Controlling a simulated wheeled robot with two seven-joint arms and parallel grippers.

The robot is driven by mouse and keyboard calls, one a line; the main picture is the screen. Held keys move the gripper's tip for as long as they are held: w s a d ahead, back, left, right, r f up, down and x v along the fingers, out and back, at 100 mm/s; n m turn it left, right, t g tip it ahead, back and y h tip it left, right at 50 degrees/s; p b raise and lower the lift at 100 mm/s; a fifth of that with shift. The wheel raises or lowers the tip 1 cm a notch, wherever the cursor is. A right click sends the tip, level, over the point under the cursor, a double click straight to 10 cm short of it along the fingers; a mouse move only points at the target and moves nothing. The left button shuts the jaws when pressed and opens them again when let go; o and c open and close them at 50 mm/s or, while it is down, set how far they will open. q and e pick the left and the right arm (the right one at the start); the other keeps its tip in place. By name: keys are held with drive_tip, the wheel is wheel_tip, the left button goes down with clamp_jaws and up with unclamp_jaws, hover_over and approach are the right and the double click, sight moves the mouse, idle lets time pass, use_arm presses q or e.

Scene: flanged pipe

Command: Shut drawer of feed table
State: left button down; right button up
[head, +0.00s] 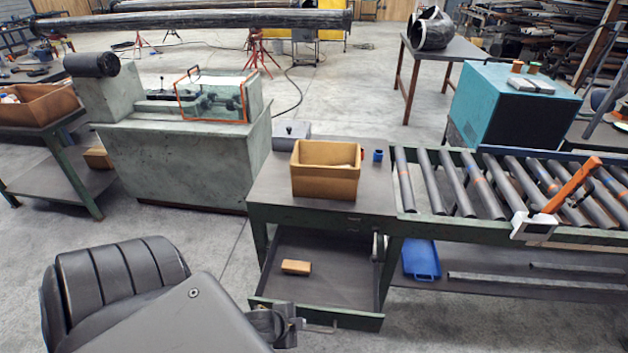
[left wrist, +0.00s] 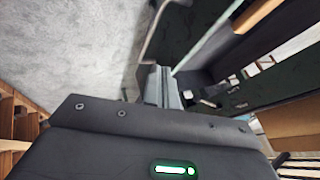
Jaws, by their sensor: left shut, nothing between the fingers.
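The feed table (head: 265,190) stands in the middle of the head view. Its drawer (head: 335,268) is pulled out toward me, with a wooden block (head: 296,267) lying inside. A pale handle (head: 322,328) sits on the drawer's front board. My left gripper (head: 292,326) is shut and empty, at the left part of the drawer front, left of the handle. In the left wrist view the gripper (left wrist: 162,84) points at the dark drawer front (left wrist: 178,35); I cannot tell whether it touches. My right gripper is not in view.
A cardboard-coloured bin (head: 326,170) and a small blue item (head: 378,155) stand on the tabletop. A roller conveyor (head: 480,185) adjoins on the right, with a blue tray (head: 421,260) on the shelf beneath. Floor left of the drawer is clear.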

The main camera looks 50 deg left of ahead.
use_arm(q)
approach(322, 321)
drive_tip(key=x, duration=0.3)
drive_tip(key=shift+w+f+p, duration=0.4)
drive_tip(key=shift+f+p, duration=0.1)
drive_tip(key=shift+f, duration=0.1)
